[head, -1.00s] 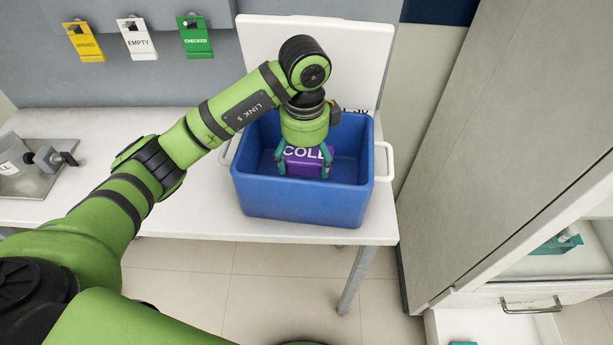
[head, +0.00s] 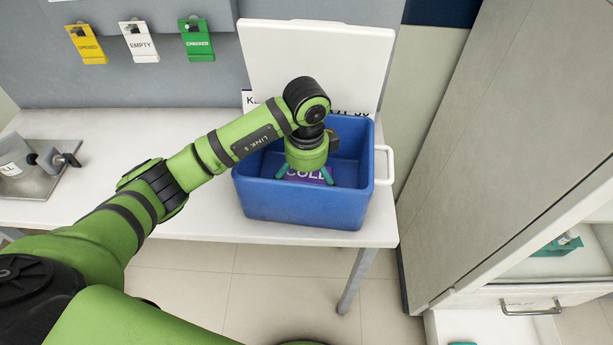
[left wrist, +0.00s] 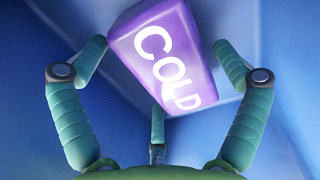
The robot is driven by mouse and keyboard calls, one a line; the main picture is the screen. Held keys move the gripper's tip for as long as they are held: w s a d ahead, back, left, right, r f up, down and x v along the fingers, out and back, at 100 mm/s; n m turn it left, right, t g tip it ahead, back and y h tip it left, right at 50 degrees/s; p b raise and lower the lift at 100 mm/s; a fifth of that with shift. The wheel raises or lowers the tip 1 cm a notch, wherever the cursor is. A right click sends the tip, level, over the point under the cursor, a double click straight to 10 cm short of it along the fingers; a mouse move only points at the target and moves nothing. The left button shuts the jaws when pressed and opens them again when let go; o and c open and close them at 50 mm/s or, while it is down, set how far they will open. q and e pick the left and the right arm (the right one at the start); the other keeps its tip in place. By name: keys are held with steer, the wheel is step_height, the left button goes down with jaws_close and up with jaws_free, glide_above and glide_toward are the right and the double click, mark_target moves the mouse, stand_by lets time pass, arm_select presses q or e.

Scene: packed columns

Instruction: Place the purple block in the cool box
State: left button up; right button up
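The blue cool box (head: 300,208) stands open on the white table. The purple block (head: 306,179), with white COLD lettering, is inside it, low between its walls and partly hidden under my left gripper (head: 304,173). My left gripper points down into the box, and its teal fingers are spread. In the left wrist view the block (left wrist: 168,58) lies tilted between the spread fingers, with a gap at least on the lower finger; whether the side fingertips still touch it is hard to tell. My right gripper is not in view.
The box's white lid (head: 315,60) stands raised behind it, and a white handle (head: 384,165) sticks out on the right. A metal tray with a clamp (head: 45,165) is on the table at left. A tall grey cabinet (head: 510,120) stands at right.

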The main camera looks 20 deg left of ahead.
mark_target(306, 178)
arm_select(q)
step_height(306, 178, up, 12)
steer(key=shift+r+b, duration=0.15)
steer(key=shift+b, duration=0.3)
stand_by(0.8)
